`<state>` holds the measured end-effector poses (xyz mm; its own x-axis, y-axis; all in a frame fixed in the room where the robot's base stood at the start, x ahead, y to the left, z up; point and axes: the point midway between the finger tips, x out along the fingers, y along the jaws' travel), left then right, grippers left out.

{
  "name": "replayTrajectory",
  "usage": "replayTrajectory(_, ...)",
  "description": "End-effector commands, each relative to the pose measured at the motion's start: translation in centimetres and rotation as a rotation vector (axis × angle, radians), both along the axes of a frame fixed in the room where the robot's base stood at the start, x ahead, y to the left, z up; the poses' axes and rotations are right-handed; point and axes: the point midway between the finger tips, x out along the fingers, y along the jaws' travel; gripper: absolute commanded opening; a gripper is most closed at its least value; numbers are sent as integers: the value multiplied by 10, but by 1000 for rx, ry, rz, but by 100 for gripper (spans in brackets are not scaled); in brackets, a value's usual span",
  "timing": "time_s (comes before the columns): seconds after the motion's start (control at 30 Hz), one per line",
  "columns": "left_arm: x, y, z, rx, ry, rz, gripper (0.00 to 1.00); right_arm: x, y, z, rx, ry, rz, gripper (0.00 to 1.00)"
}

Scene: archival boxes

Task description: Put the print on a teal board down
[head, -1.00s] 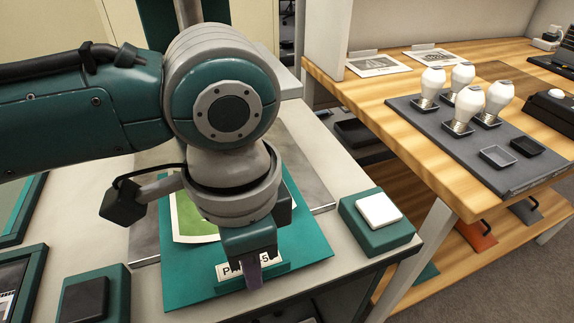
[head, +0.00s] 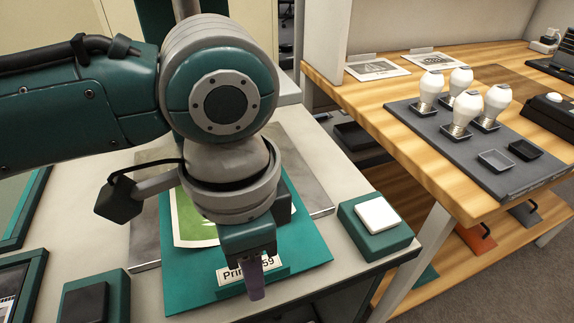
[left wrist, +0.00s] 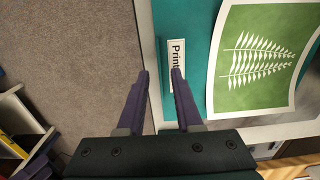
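The teal board (head: 190,296) lies flat on the light table, over a grey metal plate, in the head view. It carries a green fern print, partly hidden there by my arm and clear in the left wrist view (left wrist: 255,60). Its label (head: 232,274), starting "Print", is at the front edge. My left gripper (head: 256,272) points down at that edge. In the left wrist view my left gripper (left wrist: 160,75) has its purple fingers apart, with the board's edge and table rim showing between them; one fingertip overlaps the label. My right gripper is not in view.
A teal block with a white pad (head: 378,214) stands right of the board, and one with a dark pad (head: 88,300) stands left. Framed boards (head: 20,280) are at the far left. A wooden bench (head: 400,110) with bulbs is at right.

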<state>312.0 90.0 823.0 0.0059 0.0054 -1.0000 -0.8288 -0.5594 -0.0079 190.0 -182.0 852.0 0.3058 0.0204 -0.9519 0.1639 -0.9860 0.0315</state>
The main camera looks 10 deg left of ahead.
Motion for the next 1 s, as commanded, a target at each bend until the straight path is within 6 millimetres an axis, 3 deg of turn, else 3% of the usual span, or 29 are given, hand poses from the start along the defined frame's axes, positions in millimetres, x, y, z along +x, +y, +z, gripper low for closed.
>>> replayTrajectory(0.3, 1, -1, 75, -3, -4, 0, 34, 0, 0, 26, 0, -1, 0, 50)
replayTrajectory(0.5, 0, -1, 104, -2, -1, 0, 34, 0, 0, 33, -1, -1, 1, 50)
replayTrajectory(0.77, -3, -3, 110, -11, 1, 0, 34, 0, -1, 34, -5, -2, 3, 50)
replayTrajectory(1.0, -35, -41, 91, -218, -37, 70, 34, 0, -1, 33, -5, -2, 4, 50)
